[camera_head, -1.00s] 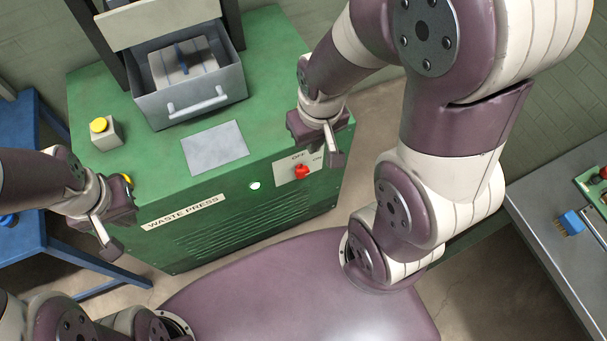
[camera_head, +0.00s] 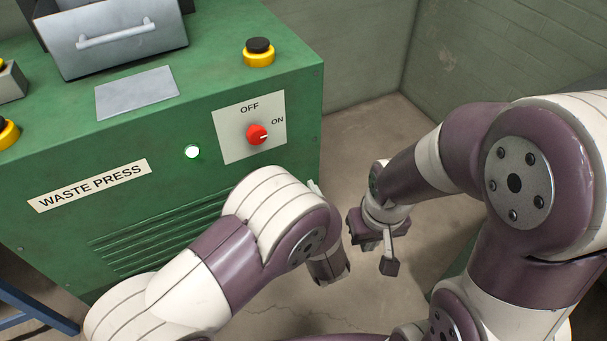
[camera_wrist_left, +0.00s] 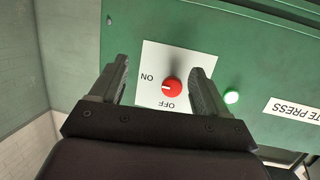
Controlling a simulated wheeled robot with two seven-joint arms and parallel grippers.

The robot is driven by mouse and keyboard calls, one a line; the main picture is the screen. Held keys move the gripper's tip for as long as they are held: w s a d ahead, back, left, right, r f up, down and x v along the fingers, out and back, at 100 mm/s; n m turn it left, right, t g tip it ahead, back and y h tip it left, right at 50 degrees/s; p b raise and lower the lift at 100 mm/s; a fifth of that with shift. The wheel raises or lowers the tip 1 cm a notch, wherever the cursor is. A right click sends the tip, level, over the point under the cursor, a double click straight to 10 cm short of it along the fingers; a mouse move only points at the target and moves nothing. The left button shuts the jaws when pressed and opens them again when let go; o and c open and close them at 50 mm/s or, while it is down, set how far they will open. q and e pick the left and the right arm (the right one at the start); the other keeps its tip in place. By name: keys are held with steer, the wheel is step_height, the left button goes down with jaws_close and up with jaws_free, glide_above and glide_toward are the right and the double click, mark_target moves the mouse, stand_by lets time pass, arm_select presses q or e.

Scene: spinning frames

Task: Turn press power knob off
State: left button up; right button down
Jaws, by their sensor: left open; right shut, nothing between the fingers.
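The red power knob (camera_head: 257,134) sits on a white label plate (camera_head: 229,145) marked OFF and ON, on the green waste press's front (camera_head: 210,105). Its white mark points toward ON. In the left wrist view the knob (camera_wrist_left: 172,87) appears upside down, between and beyond the fingers of my left gripper (camera_wrist_left: 161,67). The gripper is open, empty and apart from the knob. In the head view my left arm is low in front of the press, and its fingers are not clearly seen. My right gripper (camera_head: 390,267) is shut and empty, right of the press.
A lit indicator (camera_head: 192,152) is left of the knob. A black-and-yellow button (camera_head: 259,53) stands on the press top above it. A metal drawer (camera_head: 120,35) is at upper left.

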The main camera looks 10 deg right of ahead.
mark_target(259, 139)
arm_select(q)
step_height(259, 139, up, 6)
steer(key=a+n+t+y, duration=0.2)
steer(key=a+y, duration=0.1)
steer(key=y, duration=0.1)
steer(key=b+x, duration=0.1)
steer(key=x, duration=0.3)
steer(key=b+x, duration=0.1)
steer(key=x, duration=0.2)
steer(key=d+b+x, duration=0.1)
steer(key=x, duration=0.3)
steer(key=shift+w+a+b, duration=0.15)
steer(key=shift+w+b, duration=0.15)
steer(key=shift+w, duration=0.1)
steer(key=shift+w+a+r+h, duration=0.1)
steer(key=shift+w+a+h, duration=0.05)
steer(key=shift+w+h, duration=0.35)
steer(key=c, duration=1)
